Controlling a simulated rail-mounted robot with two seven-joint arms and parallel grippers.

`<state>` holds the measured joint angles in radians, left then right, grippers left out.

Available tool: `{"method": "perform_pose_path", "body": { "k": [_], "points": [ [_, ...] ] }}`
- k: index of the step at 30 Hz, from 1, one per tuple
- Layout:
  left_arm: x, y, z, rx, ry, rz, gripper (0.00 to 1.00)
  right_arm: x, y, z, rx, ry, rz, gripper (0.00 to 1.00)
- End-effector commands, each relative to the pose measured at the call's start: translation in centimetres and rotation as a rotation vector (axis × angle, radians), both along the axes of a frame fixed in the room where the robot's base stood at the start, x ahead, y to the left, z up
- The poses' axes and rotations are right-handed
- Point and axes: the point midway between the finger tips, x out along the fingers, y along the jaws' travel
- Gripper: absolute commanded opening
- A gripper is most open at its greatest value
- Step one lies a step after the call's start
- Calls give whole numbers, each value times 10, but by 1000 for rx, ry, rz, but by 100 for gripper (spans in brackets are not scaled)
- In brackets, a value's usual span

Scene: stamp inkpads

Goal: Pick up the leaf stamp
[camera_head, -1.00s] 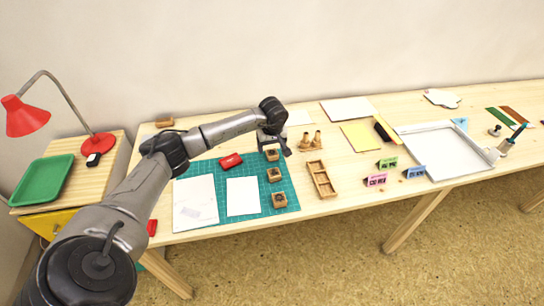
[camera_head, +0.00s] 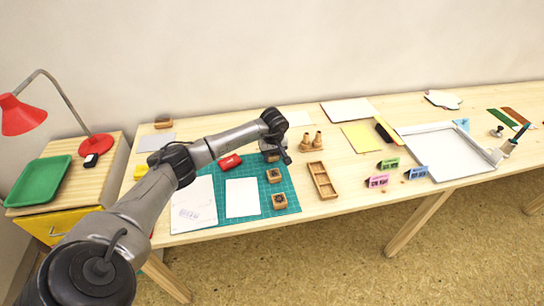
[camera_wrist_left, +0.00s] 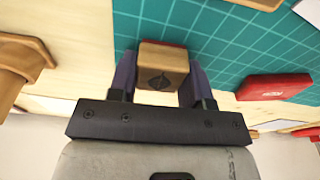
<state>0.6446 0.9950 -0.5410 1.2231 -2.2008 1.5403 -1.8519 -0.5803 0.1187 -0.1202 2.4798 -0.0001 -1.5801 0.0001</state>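The leaf stamp, a small wooden block with a dark leaf mark, lies between the fingers of my left gripper in the left wrist view (camera_wrist_left: 162,68). One finger of this gripper (camera_wrist_left: 160,80) stands close along each side of the block. Whether both fingers press on it cannot be told. In the head view my left gripper (camera_head: 281,154) is low over the back right corner of the green cutting mat (camera_head: 290,184), and it partly hides the stamp. My right gripper is not in view.
Two more wooden stamps (camera_head: 273,175) (camera_head: 279,201) stand in a row towards the front. A red inkpad (camera_head: 230,161) lies left of the gripper. White sheets (camera_head: 242,197) cover part of the mat. A wooden tray (camera_head: 321,180) lies to the right.

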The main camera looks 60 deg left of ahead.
Motion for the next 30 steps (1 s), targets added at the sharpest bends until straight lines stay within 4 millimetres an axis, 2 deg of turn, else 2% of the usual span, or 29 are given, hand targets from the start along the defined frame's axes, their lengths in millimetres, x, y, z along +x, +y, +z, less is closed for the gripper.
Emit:
{"method": "perform_pose_path", "body": {
  "k": [1, 7, 17, 23, 26, 30],
  "points": [
    [0, 0, 0, 0, 0, 0, 40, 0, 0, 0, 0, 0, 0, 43],
    [0, 0, 0, 0, 0, 0, 22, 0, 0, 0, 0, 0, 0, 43],
    [0, 1, 5, 1, 0, 0, 21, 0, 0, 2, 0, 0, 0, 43],
    [0, 1, 26, 2, -2, 1, 21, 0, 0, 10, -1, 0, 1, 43],
    [0, 1, 43, 2, -3, 0, 21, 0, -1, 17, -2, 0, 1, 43],
    [9, -22, 58, -2, -2, -4, 21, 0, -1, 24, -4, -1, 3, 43]
  ]
}}
